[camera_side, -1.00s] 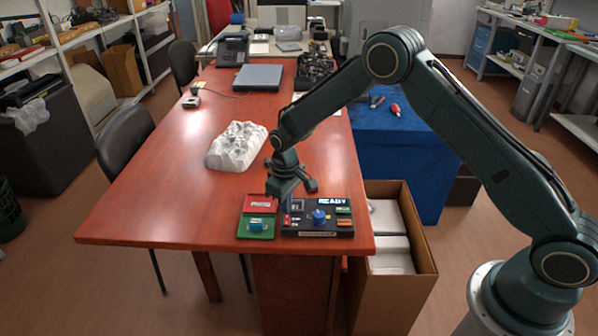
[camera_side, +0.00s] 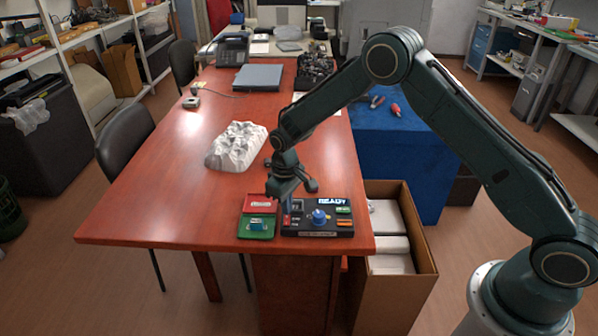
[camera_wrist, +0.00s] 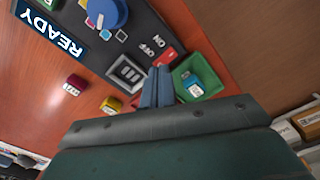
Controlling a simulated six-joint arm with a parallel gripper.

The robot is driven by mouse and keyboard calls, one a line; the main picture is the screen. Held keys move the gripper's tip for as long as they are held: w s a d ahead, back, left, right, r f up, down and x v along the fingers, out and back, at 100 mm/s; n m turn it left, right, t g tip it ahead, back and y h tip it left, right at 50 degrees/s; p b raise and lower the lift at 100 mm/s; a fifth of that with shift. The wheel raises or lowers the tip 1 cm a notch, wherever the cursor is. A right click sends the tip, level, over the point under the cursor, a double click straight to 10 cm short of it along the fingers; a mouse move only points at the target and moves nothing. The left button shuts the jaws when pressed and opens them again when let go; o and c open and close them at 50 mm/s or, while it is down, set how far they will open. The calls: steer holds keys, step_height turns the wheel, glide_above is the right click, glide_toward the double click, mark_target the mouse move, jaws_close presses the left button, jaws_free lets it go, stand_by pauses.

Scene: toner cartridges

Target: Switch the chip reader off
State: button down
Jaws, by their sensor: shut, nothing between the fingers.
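The chip reader (camera_side: 330,226) is a dark panel near the table's front edge. Its display (camera_side: 332,201) reads READY, and a blue knob (camera_side: 318,216) stands on it. In the wrist view the display (camera_wrist: 50,34) and knob (camera_wrist: 106,12) show at upper left. A grey slotted switch (camera_wrist: 127,73) lies beside the ON and OFF labels (camera_wrist: 152,47). My gripper (camera_side: 285,208) is shut and empty, pointing down at the reader's left edge. Its fingertips (camera_wrist: 158,70) are just beside the switch in the wrist view; whether they touch it I cannot tell. The switch's position is unclear.
A green tray (camera_side: 249,234) with a small teal chip and a red tray (camera_side: 247,204) adjoin the reader's left side. Red (camera_wrist: 75,82) and yellow (camera_wrist: 111,104) pieces lie near it. White moulded packing (camera_side: 235,147) sits behind. The table's left is clear.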

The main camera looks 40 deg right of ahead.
steer(key=shift+f, duration=0.95)
stand_by(0.8)
steer(key=shift+r, duration=0.1)
steer(key=shift+r, duration=3.45)
